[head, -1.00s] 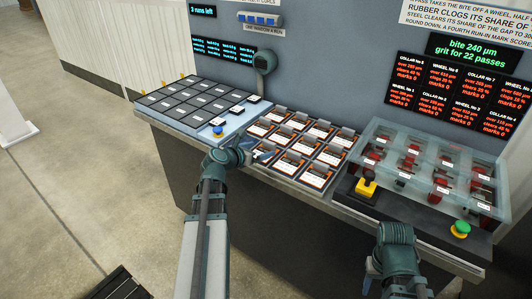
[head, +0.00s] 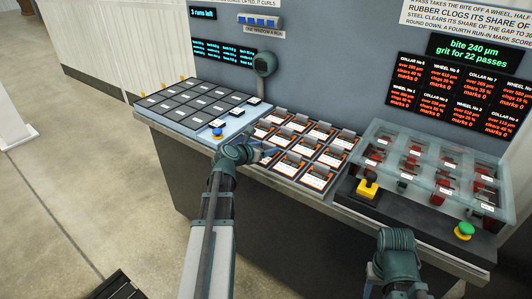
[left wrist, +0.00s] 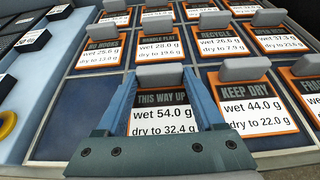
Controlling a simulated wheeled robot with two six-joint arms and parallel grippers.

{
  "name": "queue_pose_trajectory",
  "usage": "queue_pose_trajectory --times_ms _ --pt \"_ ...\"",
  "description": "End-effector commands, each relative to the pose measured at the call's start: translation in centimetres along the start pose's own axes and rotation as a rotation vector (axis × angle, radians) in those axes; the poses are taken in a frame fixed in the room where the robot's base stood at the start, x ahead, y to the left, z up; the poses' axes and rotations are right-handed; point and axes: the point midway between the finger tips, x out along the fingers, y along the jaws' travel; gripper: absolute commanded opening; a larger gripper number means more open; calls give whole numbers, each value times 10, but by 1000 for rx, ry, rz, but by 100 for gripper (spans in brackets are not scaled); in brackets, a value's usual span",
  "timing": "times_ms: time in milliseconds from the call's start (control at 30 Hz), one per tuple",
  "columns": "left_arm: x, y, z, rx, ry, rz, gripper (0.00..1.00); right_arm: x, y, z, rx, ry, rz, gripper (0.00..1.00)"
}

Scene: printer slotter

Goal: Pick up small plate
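Small orange-edged plates with white labels and grey tabs lie in rows on the middle panel. In the left wrist view, the plate marked "THIS WAY UP" (left wrist: 165,112) lies nearest, with its grey tab (left wrist: 159,75) upright at its far edge. My left gripper (left wrist: 160,82) is open, its two blue fingers spread on either side of that plate and tab. I cannot tell whether they touch it. In the head view my left gripper (head: 267,153) is low over the panel's near left part. My right gripper's fingers are mostly hidden below its wrist in the head view.
A plate marked "KEEP DRY" (left wrist: 252,112) lies close to the right finger. A tray of dark blocks (head: 190,100) and a blue button (head: 217,132) are to the left. A clear-covered case (head: 430,165), yellow switch (head: 367,188) and green button (head: 464,230) are to the right.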

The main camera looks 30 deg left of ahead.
Motion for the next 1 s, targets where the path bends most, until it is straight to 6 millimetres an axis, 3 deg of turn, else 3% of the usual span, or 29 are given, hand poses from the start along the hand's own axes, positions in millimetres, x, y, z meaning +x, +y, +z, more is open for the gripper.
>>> queue_pose_trajectory --times_ms 33,200,300,667,1000 --pt "0 0 0 0 0 0 55 0 0 0 0 0 0 50" --pt "0 0 0 0 0 0 24 0 0 0 0 0 0 50" --pt "0 0 0 0 0 0 11 0 0 0 0 0 0 50" --pt "-1 0 2 0 0 0 11 -2 0 0 0 0 0 50" --pt "-9 1 20 2 0 -4 11 -22 2 1 0 0 0 50"
